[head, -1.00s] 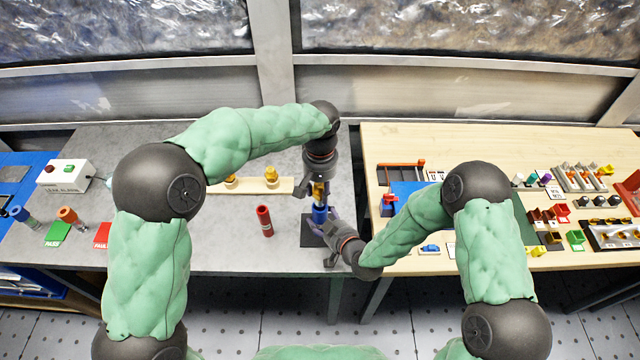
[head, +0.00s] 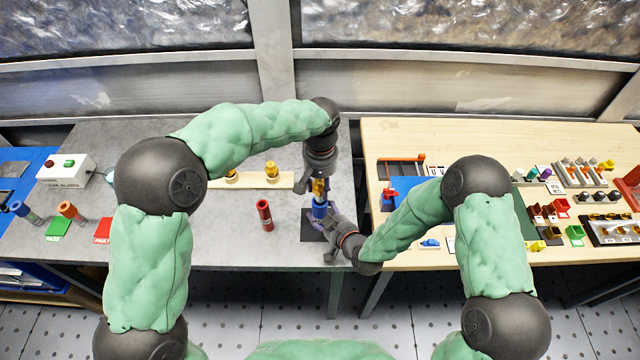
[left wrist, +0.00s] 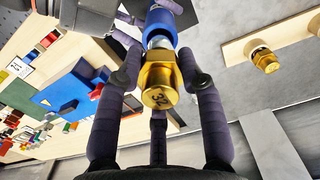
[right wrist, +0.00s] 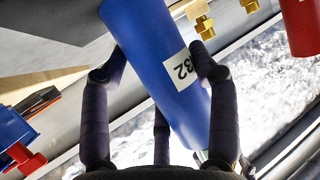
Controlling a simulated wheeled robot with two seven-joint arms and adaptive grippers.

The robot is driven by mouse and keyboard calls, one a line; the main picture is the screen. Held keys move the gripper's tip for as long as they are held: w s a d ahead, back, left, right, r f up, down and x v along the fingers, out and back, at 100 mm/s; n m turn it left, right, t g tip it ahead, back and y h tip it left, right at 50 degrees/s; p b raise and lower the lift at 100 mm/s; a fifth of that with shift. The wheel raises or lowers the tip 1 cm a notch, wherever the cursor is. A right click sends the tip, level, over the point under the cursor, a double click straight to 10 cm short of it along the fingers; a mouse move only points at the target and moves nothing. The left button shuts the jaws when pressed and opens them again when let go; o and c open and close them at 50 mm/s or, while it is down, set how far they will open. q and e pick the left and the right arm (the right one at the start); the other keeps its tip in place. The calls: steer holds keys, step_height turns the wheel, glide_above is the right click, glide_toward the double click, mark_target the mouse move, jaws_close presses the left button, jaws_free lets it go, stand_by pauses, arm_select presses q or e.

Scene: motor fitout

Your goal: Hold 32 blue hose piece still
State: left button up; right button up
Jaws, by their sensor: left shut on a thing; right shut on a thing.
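The blue hose piece (head: 319,210) stands roughly upright over a dark pad (head: 308,234) on the grey table. In the right wrist view the blue hose piece (right wrist: 155,55) shows a white label with 32. My right gripper (head: 327,218) is shut around it. A brass fitting (head: 318,187) sits in line at its upper end. In the left wrist view the brass fitting (left wrist: 160,78) is marked 32, with a silvery collar between it and the blue hose. My left gripper (left wrist: 161,78) is shut on this fitting. How deep the fitting sits in the hose is hidden.
A red hose piece (head: 264,215) stands left of the grippers. Behind it, a wooden strip (head: 205,185) holds brass fittings. A green card (head: 59,229), red card (head: 103,231) and alarm box (head: 66,171) lie left. The wooden table (head: 400,140) at right is crowded with parts.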

arm_select(q)
steer(key=shift+f, duration=2.35)
stand_by(0.6)
steer(key=o, duration=1.6)
steer(key=shift+o, duration=0.2)
steer(key=shift+r, duration=3)
arm_select(e)
steer(key=o, duration=1.6)
